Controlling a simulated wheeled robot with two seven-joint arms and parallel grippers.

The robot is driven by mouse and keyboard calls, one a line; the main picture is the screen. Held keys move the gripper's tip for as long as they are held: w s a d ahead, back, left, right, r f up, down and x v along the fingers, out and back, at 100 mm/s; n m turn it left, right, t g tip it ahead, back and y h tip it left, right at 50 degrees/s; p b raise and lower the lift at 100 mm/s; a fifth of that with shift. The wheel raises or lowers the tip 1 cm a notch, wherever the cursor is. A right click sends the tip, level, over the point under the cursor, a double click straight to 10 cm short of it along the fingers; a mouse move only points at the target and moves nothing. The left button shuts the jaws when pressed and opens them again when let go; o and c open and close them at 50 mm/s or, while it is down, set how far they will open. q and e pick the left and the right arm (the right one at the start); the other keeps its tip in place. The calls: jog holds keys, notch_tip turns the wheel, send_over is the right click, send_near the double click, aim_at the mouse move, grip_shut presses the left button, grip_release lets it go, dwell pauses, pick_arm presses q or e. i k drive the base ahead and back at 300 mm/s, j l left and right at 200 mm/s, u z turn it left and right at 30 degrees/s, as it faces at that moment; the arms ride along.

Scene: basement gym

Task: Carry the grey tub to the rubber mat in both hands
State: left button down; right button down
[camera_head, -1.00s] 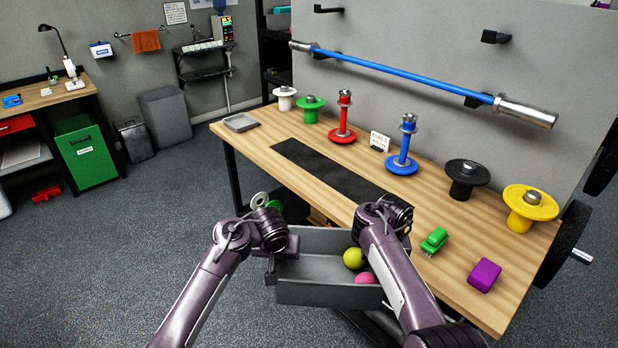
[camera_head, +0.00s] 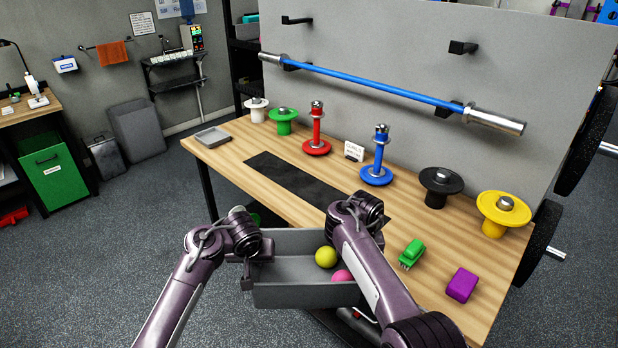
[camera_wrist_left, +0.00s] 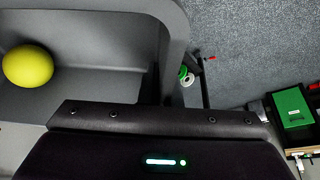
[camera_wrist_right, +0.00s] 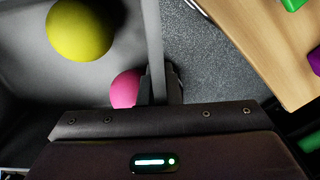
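The grey tub (camera_head: 305,295) is in front of the bench's near edge, with a yellow ball (camera_head: 326,257) and a pink ball (camera_head: 342,275) inside. My left gripper (camera_head: 250,273) is shut on the tub's left end wall; that wall also shows between its fingers in the left wrist view (camera_wrist_left: 178,85). My right gripper (camera_wrist_right: 160,85) is shut on the opposite end wall, beside the pink ball; in the head view my right forearm hides it. The tub looks about level and held off the floor. The rubber mat (camera_head: 290,172) is a flat black strip on the bench, partly hidden by my right arm.
The mat's visible surface is clear.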

aim_at(327, 198)
jog(key=i+l, duration=0.15)
jog(key=i, duration=0.3)
jog(key=i+l, duration=0.1)
jog(key=i, duration=0.35)
jog(key=i+l, duration=0.15)
jog(key=i, duration=0.25)
